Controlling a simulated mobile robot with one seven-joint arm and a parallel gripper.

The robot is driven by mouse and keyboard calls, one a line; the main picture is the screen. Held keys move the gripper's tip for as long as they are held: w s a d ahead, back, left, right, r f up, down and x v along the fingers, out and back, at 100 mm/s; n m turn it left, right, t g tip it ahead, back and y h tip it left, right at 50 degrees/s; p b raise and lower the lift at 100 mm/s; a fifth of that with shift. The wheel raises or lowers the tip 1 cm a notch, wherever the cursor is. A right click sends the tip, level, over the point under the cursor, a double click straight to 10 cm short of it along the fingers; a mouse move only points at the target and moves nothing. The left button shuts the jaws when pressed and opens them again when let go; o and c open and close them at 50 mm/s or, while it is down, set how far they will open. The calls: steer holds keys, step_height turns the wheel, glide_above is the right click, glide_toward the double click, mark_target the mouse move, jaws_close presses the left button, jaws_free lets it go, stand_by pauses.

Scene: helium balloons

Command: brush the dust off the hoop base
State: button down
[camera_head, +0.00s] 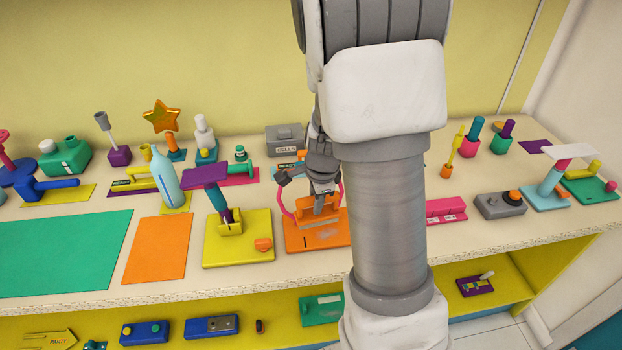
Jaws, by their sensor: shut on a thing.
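The hoop base (302,240) is an orange plate on the worktop, left of my arm, with a pink hoop (285,204) rising from it. A greyish smear of dust (326,236) shows on its top near the front. My gripper (321,196) points down over the base, within the hoop's outline. It is shut on a small brush (319,209), mostly hidden by the fingers. I cannot tell whether the brush touches the plate. My arm covers the base's right side.
A yellow base (250,222) with a purple-topped post stands close on the left. A grey box (285,138) is behind. A pink block (446,211) and a grey box with an orange knob (500,205) lie right of my arm. Orange (158,249) and green (60,250) mats are clear.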

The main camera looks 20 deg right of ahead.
mark_target(318, 218)
steer(key=shift+w+d+r+m, duration=0.25)
steer(key=shift+w+d+m, duration=0.15)
steer(key=shift+m, duration=0.3)
step_height(318, 218, down, 7)
steer(key=b, duration=0.6)
steer(key=shift+r, duration=0.15)
stand_by(0.3)
steer(key=shift+f+b, duration=0.4)
steer(key=shift+f, duration=0.25)
steer(key=shift+d, duration=0.1)
steer(key=shift+s+d+r+b, duration=0.1)
steer(key=shift+s+d+b, duration=0.15)
steer(key=shift+d, duration=0.3)
steer(key=shift+s+d+r+b, duration=0.1)
steer(key=shift+s+d+b, duration=0.1)
steer(key=shift+d, duration=0.35)
steer(key=shift+f, duration=0.15)
